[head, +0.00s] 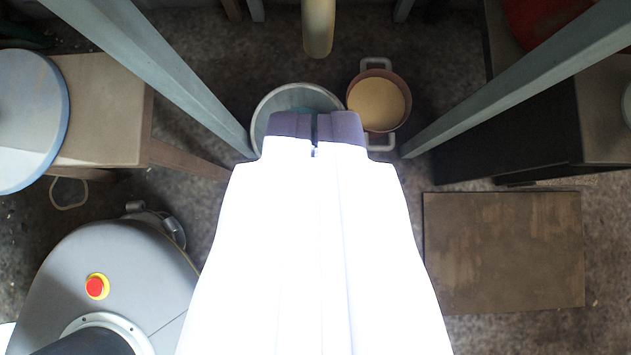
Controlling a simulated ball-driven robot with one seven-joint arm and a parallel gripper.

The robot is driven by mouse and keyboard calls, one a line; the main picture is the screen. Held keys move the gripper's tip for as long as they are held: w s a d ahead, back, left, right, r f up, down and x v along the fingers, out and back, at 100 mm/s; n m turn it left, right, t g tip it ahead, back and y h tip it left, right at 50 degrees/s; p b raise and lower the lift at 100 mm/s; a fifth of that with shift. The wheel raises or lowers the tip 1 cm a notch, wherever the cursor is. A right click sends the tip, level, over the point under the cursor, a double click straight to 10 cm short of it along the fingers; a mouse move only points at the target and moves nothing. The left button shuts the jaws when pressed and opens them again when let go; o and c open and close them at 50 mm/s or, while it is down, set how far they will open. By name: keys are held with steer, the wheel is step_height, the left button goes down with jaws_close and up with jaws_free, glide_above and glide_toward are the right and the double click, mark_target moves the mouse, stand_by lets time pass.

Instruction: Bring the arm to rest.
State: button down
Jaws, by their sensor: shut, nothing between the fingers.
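My gripper (316,128) fills the lower middle of the head view. It has a white, overexposed body and two dark purple fingers at its tip. The fingers are shut together with only a thin line between them, and they hold nothing. The fingertips overlap the near part of a round grey bucket (262,108) seen below them, hiding much of it. I cannot see contact between them.
A pot (376,104) with pale contents and two handles stands right of the bucket. Grey beams (150,70) and (520,90) slant down on both sides. A wooden table (105,115) is left, a dark cabinet (505,125) right, and a brown board (503,250) lies on the floor.

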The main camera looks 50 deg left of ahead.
steer(key=w+d+r+m+t+h, duration=0.1)
steer(key=w+d+r+t+h, duration=0.2)
steer(key=w+r, duration=0.85)
steer(key=w+d+r+m+t+h, duration=0.1)
steer(key=w+d+r+t+h, duration=0.15)
steer(key=w+d+r, duration=0.85)
steer(key=s+a+r+m+t+h, duration=0.1)
steer(key=a+r+m, duration=0.1)
steer(key=r, duration=1.1)
steer(key=s+a+r+m+t+h, duration=0.1)
steer(key=a+r+m+h, duration=0.15)
steer(key=r, duration=1.15)
steer(key=s+a+r+m, duration=0.1)
steer(key=s+r, duration=0.1)
steer(key=r, duration=0.5)
steer(key=s+a+r+m, duration=0.1)
steer(key=s+r, duration=0.1)
steer(key=r, duration=0.5)
steer(key=s+a+r+m+t+y, duration=0.1)
steer(key=s+a+r, duration=0.2)
steer(key=s+r, duration=0.6)
steer(key=s+a+r+m+t, duration=0.1)
steer(key=s+a+r, duration=0.2)
steer(key=s+r, duration=0.7)
step_height(320, 180, up, 3)
steer(key=shift+r+t+y, duration=0.1)
steer(key=shift+t+y, duration=0.25)
steer(key=shift+y, duration=0.05)
steer(key=shift+a, duration=0.1)
